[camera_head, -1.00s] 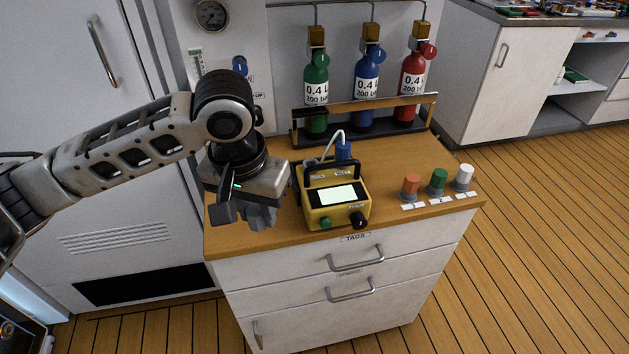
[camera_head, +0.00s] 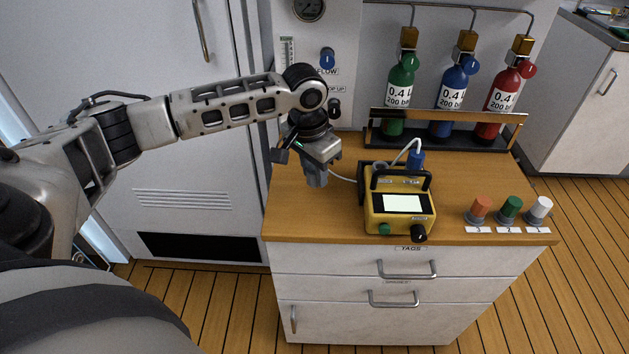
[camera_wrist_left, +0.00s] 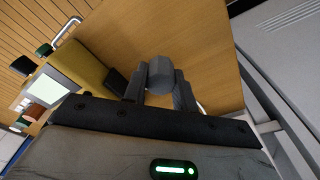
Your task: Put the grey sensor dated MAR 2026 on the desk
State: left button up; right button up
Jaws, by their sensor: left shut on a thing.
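My left gripper (camera_head: 316,178) is shut on a small grey part, likely the grey sensor, above the left side of the wooden cabinet top (camera_head: 300,215). In the left wrist view the faceted grey end of the sensor (camera_wrist_left: 160,72) shows between the two fingers (camera_wrist_left: 158,92). No date can be read on it. In the head view the fingers mostly hide it. Which surface is the desk cannot be told. My right gripper is not in view.
A yellow instrument (camera_head: 400,212) with a screen stands right of the gripper. Green (camera_head: 396,90), blue (camera_head: 453,88) and red (camera_head: 502,95) cylinders stand in a rack behind it. Orange, green and white knobs (camera_head: 510,208) line the front right. A counter (camera_head: 590,100) is at far right.

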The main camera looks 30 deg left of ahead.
aim_at(315, 182)
pick_arm(q)
jog(key=shift+w+a+f, duration=0.1)
jog(key=shift+w+f, duration=0.1)
jog(key=shift+f, duration=0.05)
jog(key=shift+w+a+f, duration=0.1)
jog(key=shift+w+f, duration=0.05)
jog(key=shift+f, duration=1.6)
jog(key=shift+f, duration=0.15)
jog(key=o, duration=0.9)
jog(key=shift+o, duration=0.2)
jog(key=r, duration=0.4)
jog(key=s+r, duration=0.1)
jog(key=r, duration=0.7)
jog(key=shift+s+a+r, duration=0.15)
jog(key=shift+s, duration=0.05)
